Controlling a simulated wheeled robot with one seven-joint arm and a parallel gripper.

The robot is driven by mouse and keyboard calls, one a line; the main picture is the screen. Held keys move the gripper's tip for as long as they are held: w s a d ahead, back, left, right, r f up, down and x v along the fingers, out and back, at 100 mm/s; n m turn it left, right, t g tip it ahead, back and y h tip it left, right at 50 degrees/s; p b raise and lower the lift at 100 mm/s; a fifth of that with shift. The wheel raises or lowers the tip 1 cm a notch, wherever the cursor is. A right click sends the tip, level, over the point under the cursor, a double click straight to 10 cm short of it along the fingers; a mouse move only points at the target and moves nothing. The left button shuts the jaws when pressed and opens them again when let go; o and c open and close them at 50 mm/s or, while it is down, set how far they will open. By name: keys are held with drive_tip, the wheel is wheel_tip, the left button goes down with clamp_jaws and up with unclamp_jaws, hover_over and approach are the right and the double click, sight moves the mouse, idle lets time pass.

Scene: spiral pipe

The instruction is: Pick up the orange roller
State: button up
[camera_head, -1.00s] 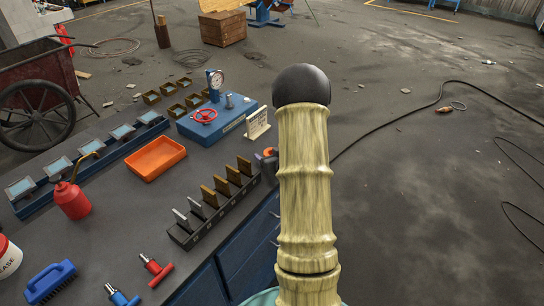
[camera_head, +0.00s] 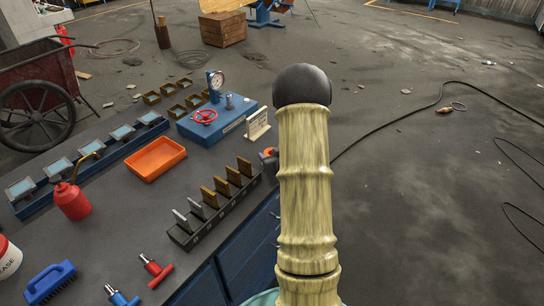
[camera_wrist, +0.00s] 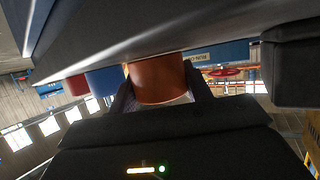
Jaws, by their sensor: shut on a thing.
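The orange roller (camera_wrist: 158,79) shows in the wrist view as a brownish-orange cylinder beside the edge of a dark slab. My gripper (camera_wrist: 161,97) has its dark fingers on both sides of it and is shut on it. A blue roller (camera_wrist: 105,81) and a dark red roller (camera_wrist: 77,85) are to its left, apart from the fingers. In the head view only a small orange patch (camera_head: 269,152) shows at the far end of the slotted rack, by a dark part; most of the gripper is hidden there.
The workbench holds a slotted rack (camera_head: 205,224), an orange tray (camera_head: 156,158), a blue gauge block with a red handwheel (camera_head: 204,117), a red oil can (camera_head: 72,200), a blue brush (camera_head: 49,281) and T-handled tools (camera_head: 155,269). Open floor lies to the right, with a cable (camera_head: 400,116).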

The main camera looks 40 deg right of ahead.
wheel_tip(320, 180, up, 10)
idle(0.4)
drive_tip(key=shift+f, duration=0.1)
idle(0.6)
